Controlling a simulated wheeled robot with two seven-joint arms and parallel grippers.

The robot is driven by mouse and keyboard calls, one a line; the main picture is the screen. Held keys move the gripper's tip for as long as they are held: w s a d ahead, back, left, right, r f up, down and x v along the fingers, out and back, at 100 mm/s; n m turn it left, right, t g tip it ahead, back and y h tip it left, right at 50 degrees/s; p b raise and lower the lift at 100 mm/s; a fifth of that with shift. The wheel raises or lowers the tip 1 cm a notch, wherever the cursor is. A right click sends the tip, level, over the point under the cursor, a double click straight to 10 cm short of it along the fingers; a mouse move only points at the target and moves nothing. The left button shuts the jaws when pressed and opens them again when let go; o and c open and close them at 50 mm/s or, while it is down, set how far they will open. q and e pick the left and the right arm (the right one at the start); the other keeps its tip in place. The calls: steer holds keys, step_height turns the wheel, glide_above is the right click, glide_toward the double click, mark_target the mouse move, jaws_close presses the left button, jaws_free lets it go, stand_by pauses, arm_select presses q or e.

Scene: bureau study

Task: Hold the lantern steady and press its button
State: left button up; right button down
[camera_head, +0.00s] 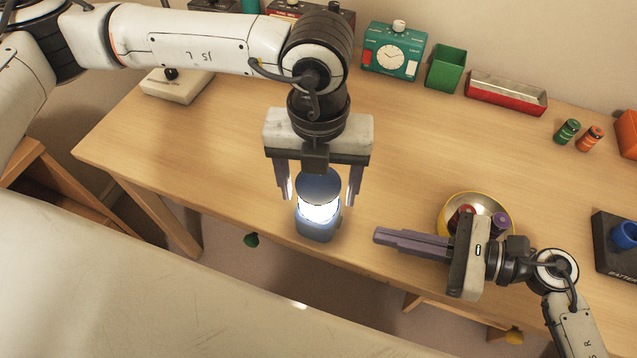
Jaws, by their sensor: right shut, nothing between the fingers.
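The lantern (318,226) stands upright on the wooden desk near its front edge, with a blue-grey cap and base and a bright white glowing middle. My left gripper (319,190) points down over it from behind. Its two purple-grey fingers are open, one on each side of the lantern's upper part, with a small gap showing on both sides. My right gripper (380,236) is shut and empty, its fingers pointing left towards the lantern's base and apart from it. I cannot make out the button.
A yellow-rimmed bowl (447,205) with cylindrical pieces sits behind my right gripper. A teal clock box (394,52), a green bin (445,68) and a red tray (506,92) line the back. A dark battery holder (612,240) is at right.

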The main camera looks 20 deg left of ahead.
arm_select(q)
step_height(320, 180, up, 12)
stand_by(0.7)
stand_by(0.4)
